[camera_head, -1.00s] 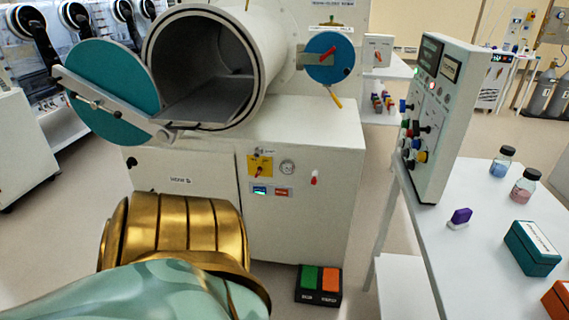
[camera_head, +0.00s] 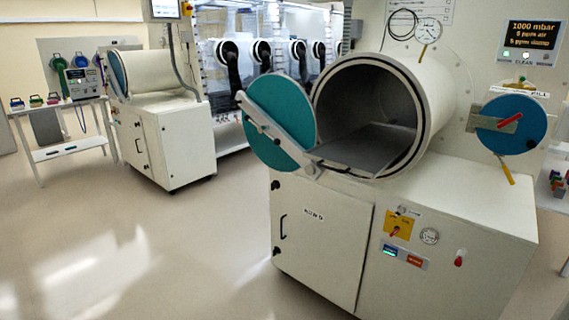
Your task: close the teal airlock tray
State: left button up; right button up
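The teal airlock is a wide cream cylinder (camera_head: 450,88) lying on a white cabinet, right of centre. Its round teal door (camera_head: 282,118) is swung open to the left of the mouth, with a pale bar across it. A flat grey tray (camera_head: 368,148) lies in the lower part of the dark bore. Its front edge reaches the mouth, near the door's hinge arm, and may stick out a little. Its far end is in shadow. Neither of my grippers is in view.
The white cabinet (camera_head: 320,245) stands under the airlock. A second airlock cabinet (camera_head: 165,145) and a side table (camera_head: 62,155) stand at back left. The floor at left is clear.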

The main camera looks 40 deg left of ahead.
aim_at(368, 148)
jog(key=l+u, duration=0.15)
jog(key=u, duration=0.65)
jog(key=i+j+z, duration=0.1)
jog(key=i+j, duration=0.3)
jog(key=j, duration=0.15)
